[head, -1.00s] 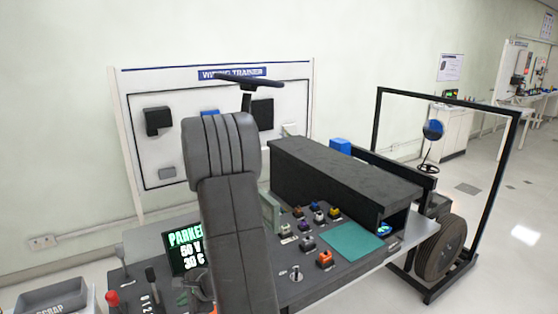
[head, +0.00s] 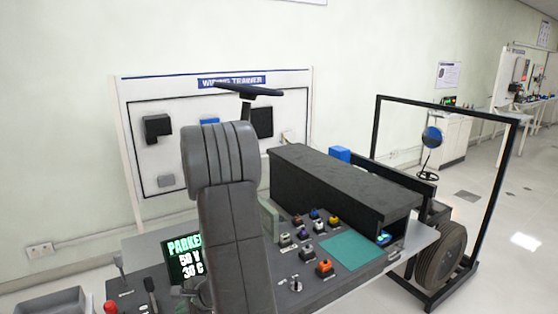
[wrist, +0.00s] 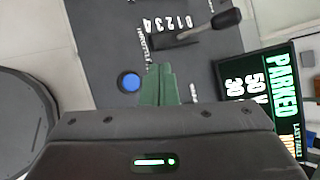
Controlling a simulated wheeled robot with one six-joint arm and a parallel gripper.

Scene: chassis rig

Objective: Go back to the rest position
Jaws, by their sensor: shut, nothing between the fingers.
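My gripper (wrist: 158,85) shows in the wrist view as two green fingers pressed together with nothing between them. It is above the dark control panel (wrist: 105,50). A round blue button (wrist: 129,82) is left of the fingertips, and a black lever (wrist: 205,30) is above and to the right. I cannot judge the height above the panel. In the head view I cannot make out the fingers clearly.
A display reading PARKED (head: 182,258) stands beside the lever panel; it also shows in the wrist view (wrist: 258,95).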

